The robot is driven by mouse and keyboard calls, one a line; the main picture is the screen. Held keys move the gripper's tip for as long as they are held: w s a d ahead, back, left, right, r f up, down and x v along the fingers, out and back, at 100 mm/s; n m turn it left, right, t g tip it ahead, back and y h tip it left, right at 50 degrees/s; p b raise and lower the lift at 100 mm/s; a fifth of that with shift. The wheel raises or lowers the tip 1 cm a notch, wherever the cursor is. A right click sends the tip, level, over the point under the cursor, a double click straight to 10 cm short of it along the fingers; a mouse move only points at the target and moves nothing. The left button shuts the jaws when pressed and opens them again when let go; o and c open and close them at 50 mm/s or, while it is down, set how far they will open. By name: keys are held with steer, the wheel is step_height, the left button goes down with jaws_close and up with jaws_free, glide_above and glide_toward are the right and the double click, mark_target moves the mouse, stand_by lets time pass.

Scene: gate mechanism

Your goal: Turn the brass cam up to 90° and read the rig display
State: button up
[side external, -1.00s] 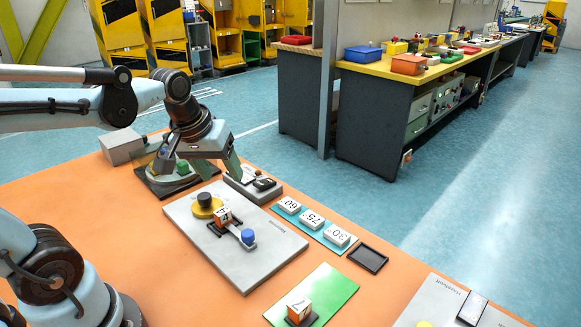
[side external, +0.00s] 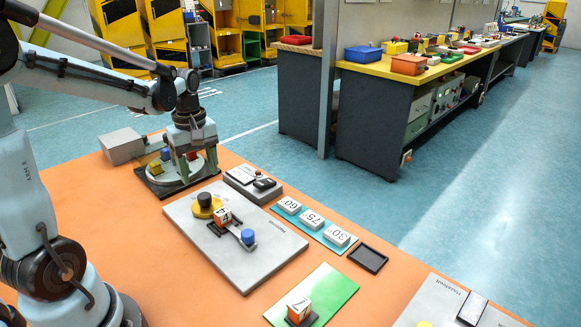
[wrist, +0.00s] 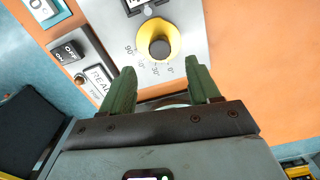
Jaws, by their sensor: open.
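The brass cam (side external: 204,208) is a yellow disc with a black knob on top, near the far left corner of the grey plate (side external: 258,262). In the wrist view the cam (wrist: 171,33) lies beyond the fingertips, with angle marks from 0° to 90° printed beside it. Its exact angle is not clear. My gripper (side external: 188,166) is open, pointing down over a round turntable, apart from the cam. Its two green fingers (wrist: 160,72) show empty space between them. The grey box (side external: 250,186) beside the plate has a panel marked READ (wrist: 98,80); no reading is legible.
The round turntable (side external: 163,184) carries small coloured blocks, including a yellow one (side external: 155,167). An orange-white block (side external: 222,215) and a blue knob (side external: 248,237) stand on the plate. Several number tiles (side external: 312,219) lie on a blue strip to the right. A green mat (side external: 330,288) lies nearer.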

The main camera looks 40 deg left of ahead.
mark_target(204, 195)
steer(key=shift+f, duration=3.7)
steer(key=c, duration=1)
